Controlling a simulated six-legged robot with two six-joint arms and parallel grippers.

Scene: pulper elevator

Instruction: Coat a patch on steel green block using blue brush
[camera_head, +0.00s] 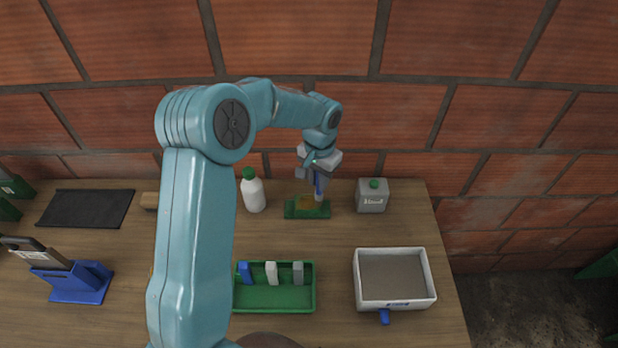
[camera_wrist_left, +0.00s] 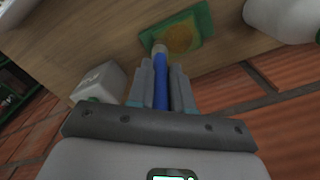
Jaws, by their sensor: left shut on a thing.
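The steel green block (camera_head: 294,211) lies flat at the back of the table, with a brownish-yellow patch (camera_head: 302,203) on its top. The block (camera_wrist_left: 205,19) and patch (camera_wrist_left: 181,37) also show in the left wrist view. My left gripper (camera_head: 318,178) is above the block's right part, shut on the blue brush (camera_wrist_left: 160,88), which points down. The pale brush tip (camera_wrist_left: 158,48) is at the edge of the patch; I cannot tell whether it touches. My right gripper is not in view.
A white bottle with green cap (camera_head: 253,194) stands left of the block and a grey container (camera_head: 372,197) right of it. In front are a green tray (camera_head: 275,298) with several items and a white box (camera_head: 428,287). A blue stand (camera_head: 75,290) is at left.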

